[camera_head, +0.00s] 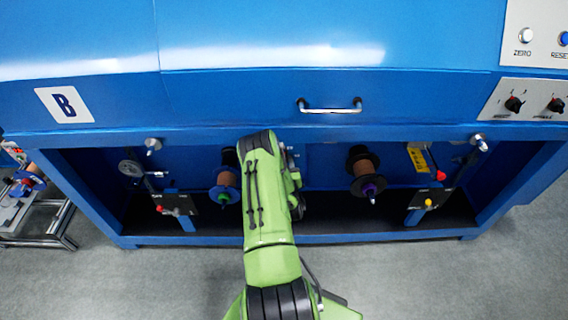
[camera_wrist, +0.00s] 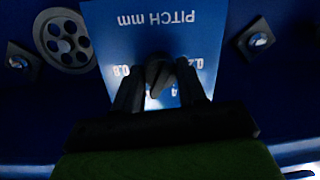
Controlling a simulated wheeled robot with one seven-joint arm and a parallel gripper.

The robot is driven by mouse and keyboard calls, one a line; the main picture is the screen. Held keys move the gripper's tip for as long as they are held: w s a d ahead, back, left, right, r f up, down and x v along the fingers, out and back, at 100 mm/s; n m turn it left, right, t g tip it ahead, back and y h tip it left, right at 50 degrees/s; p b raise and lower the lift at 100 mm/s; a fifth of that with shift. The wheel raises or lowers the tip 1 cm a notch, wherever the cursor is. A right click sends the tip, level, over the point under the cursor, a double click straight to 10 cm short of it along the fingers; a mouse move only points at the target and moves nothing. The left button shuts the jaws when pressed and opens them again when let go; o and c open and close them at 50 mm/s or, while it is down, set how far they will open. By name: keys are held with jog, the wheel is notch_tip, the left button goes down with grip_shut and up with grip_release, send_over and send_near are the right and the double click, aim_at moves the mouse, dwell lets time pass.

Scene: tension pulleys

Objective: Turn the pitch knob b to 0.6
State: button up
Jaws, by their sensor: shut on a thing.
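The pitch knob (camera_wrist: 159,76) is a dark pointed knob in the wrist view, on a blue plate (camera_wrist: 125,32) marked "PITCH mm", which appears upside down. My gripper (camera_wrist: 160,80) is at the plate with its two dark fingers on either side of the knob, shut on it. Scale numbers show partly beside the fingers, "0.2" at the right and "0.8" at the left; others are covered. The exact pointer reading cannot be told. In the head view my green arm (camera_head: 268,215) reaches into the blue machine's bay and hides the knob and gripper.
Spools (camera_head: 226,179) and (camera_head: 364,172) hang left and right of my arm. A round wheel with holes (camera_wrist: 63,41) and two bolts flank the plate. A drawer handle (camera_head: 330,107) and the upper cabinet lie above. Grey floor (camera_head: 420,280) is free in front.

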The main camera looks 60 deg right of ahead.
jog(key=shift+m, duration=0.3)
jog(key=o, duration=1.1)
jog(key=shift+c, duration=0.2)
jog(key=shift+f, duration=0.1)
